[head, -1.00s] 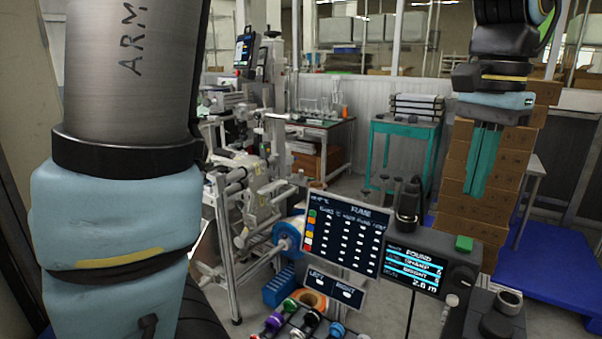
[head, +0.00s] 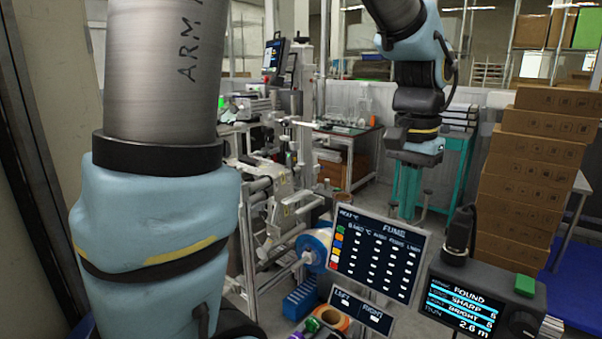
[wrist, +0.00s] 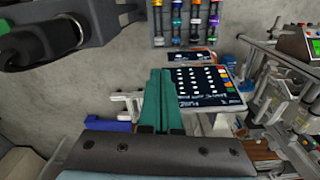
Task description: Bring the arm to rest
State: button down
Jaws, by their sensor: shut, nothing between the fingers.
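My gripper (head: 406,215) hangs in the air in the head view, its teal fingers pointing down, right of the middle. It is shut and empty. In the wrist view its two teal fingers (wrist: 160,80) lie side by side with the tips together. In the head view the fingers overlap the teal table behind them, so their outline is partly hard to tell. The large grey arm link at left is mine.
A panel marked FUME (head: 375,252) and a device with a lit screen (head: 463,305) stand in front. A metal machine (head: 275,190) fills the middle left. Stacked cartons (head: 530,185) stand at right. Colored reels on a rack (wrist: 185,22) show in the wrist view.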

jog(key=w+a+f+n, duration=0.1)
jog(key=a+f+n, duration=0.1)
jog(key=a, duration=0.6)
jog(key=a+f+n, duration=0.3)
jog(key=a+f, duration=0.2)
jog(key=a, duration=0.3)
jog(key=w+a+f+n+t, duration=0.1)
jog(key=a+f+n, duration=0.2)
jog(key=a, duration=0.6)
jog(key=shift+w+f, duration=0.3)
jog(key=shift+f, duration=0.2)
